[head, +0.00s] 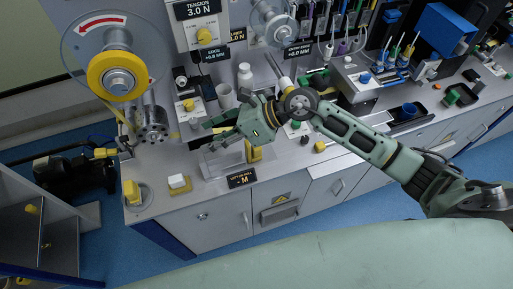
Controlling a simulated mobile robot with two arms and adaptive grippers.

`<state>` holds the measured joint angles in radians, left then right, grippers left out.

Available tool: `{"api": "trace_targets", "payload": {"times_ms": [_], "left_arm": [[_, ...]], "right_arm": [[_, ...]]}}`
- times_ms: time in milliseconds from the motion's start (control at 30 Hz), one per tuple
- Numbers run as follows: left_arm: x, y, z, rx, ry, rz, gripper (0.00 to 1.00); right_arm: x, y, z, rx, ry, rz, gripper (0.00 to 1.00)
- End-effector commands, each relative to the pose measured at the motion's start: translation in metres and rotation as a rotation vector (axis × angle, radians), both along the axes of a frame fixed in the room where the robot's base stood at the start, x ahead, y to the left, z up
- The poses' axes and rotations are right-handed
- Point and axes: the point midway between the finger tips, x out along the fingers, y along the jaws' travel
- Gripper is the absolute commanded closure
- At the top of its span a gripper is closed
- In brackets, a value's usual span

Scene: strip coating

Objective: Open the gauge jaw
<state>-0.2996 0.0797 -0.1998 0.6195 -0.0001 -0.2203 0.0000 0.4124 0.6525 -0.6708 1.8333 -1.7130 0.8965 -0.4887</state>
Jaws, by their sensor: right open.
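My right gripper (209,137) reaches in from the right, low over the left part of the workbench. Its fingers are apart and point left, with nothing seen between them. Just below it, a pale, clear-looking block (222,163) stands on the bench behind a black label plate (241,179), with a yellow part (254,151) at its right. My gripper and wrist cover part of this area. I cannot make out for certain which part is the gauge jaw, or whether it is open or shut. My left gripper is not in view.
A yellow-rimmed reel (117,75) stands at the left, above a grey roller (153,121). A white bottle (244,75) and a cup (226,95) stand behind my gripper. Tools and trays fill the bench at right.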

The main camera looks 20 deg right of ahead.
Motion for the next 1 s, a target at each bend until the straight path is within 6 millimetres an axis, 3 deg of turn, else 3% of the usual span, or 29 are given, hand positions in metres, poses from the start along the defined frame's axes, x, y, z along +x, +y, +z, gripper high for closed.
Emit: {"api": "trace_targets", "payload": {"times_ms": [100, 200, 333, 467, 800, 1000], "left_arm": [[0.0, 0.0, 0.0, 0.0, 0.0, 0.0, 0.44], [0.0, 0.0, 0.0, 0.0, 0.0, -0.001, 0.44], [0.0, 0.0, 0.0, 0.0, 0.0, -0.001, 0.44], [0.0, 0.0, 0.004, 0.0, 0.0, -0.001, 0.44], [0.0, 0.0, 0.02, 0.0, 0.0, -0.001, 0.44], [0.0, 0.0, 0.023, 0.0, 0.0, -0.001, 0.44]], "right_arm": [[0.009, -0.061, -0.045, -0.323, -0.018, 0.085, 0.58], [0.013, -0.106, -0.064, -0.512, -0.009, 0.125, 0.58], [0.015, -0.14, -0.075, -0.643, 0.009, 0.147, 0.58], [0.015, -0.144, -0.084, -0.673, 0.018, 0.154, 0.58], [0.022, -0.124, -0.132, -0.667, 0.019, 0.152, 0.58], [0.024, -0.119, -0.147, -0.667, 0.015, 0.151, 0.58]]}}
